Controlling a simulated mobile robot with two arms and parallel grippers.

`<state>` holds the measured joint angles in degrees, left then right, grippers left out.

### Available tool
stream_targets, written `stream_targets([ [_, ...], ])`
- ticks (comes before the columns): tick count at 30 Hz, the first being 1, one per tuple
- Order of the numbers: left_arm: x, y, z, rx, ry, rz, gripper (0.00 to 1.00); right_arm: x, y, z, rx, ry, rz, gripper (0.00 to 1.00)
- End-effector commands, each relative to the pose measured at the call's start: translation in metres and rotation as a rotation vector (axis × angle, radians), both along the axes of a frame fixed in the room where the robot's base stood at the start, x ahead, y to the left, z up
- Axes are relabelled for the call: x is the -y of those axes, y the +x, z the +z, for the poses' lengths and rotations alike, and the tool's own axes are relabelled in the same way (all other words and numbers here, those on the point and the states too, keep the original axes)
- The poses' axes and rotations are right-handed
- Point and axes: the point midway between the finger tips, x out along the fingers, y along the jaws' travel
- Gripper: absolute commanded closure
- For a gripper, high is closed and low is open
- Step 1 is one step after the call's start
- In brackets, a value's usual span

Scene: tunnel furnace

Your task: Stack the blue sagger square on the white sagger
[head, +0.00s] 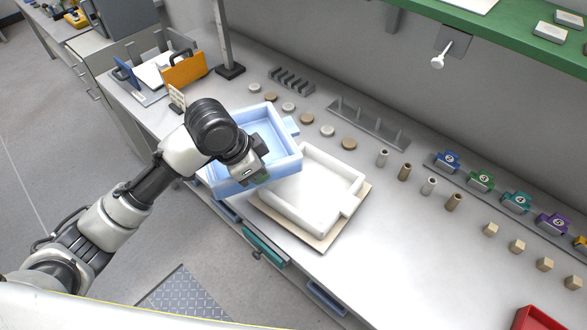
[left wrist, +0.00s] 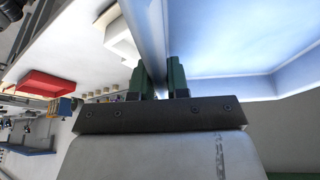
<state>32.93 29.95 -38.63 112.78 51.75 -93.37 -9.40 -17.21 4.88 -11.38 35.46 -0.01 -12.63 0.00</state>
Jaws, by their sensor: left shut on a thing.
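The blue sagger (head: 285,158) is a light-blue square tray with a tab on its far right side. My left gripper (head: 258,172) is shut on its near wall and holds it. In the left wrist view, the green fingers (left wrist: 162,80) clamp the wall of the blue sagger (left wrist: 225,45). The white sagger (head: 335,172) sits on a beige board (head: 318,240) on the bench, to the right. The blue sagger overlaps the white sagger's upper-left corner in the head view and hides it. Whether they touch is unclear. My right gripper is not in view.
Several round discs (head: 306,119) lie behind the saggers on the bench (head: 390,250). A rack with pegs (head: 370,124), small cylinders (head: 405,172) and coloured clamps (head: 447,160) stand farther right. A red bin (head: 540,318) is at the lower right. Bench right of the board is clear.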

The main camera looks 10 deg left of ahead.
Motion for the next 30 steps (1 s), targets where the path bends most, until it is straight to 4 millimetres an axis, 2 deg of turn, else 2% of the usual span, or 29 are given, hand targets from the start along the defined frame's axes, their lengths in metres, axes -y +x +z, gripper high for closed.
stream_targets([
  [1,0.010,0.002,0.007,0.005,-0.003,-0.130,1.00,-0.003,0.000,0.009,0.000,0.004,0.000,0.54],
  [6,0.038,0.000,0.005,0.006,-0.001,-0.566,1.00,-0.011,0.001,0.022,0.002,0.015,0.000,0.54],
  [12,0.059,-0.003,0.004,0.008,0.001,-0.925,1.00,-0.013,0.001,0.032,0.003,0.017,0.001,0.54],
  [15,0.064,-0.003,0.003,0.008,0.002,-1.020,1.00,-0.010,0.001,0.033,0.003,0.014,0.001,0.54],
  [20,0.067,-0.004,-0.002,0.009,0.001,-1.073,1.00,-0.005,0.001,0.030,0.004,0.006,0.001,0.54],
  [30,0.066,-0.004,-0.027,0.009,0.001,-1.071,1.00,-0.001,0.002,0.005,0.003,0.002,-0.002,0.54],
])
